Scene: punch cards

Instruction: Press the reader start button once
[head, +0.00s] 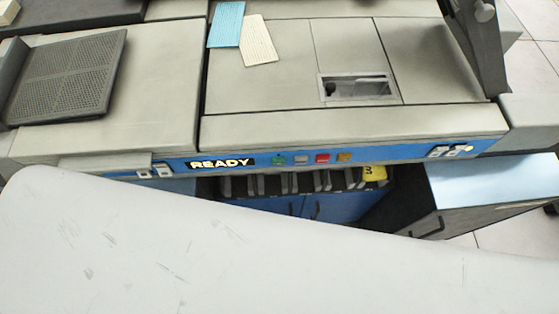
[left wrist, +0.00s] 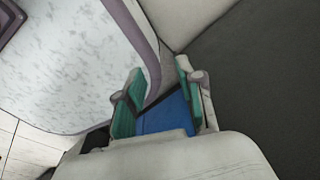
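The card machine's blue front strip (head: 375,153) runs across the head view, with a lit READY sign (head: 221,163). Right of the sign sit a green button (head: 279,160), a grey button (head: 300,160), a red button (head: 322,158) and an amber button (head: 344,157). No label on them is readable, so I cannot tell which is start. My left gripper (left wrist: 160,72) shows in the left wrist view with its teal-padded fingers apart and nothing held between them. Neither gripper shows in the head view.
A blue card (head: 227,24) and a cream card (head: 257,41) lie on the machine top, left of a recessed window (head: 357,88). A dark perforated plate (head: 70,75) is at the left. Switches (head: 450,151) sit at the strip's right end.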

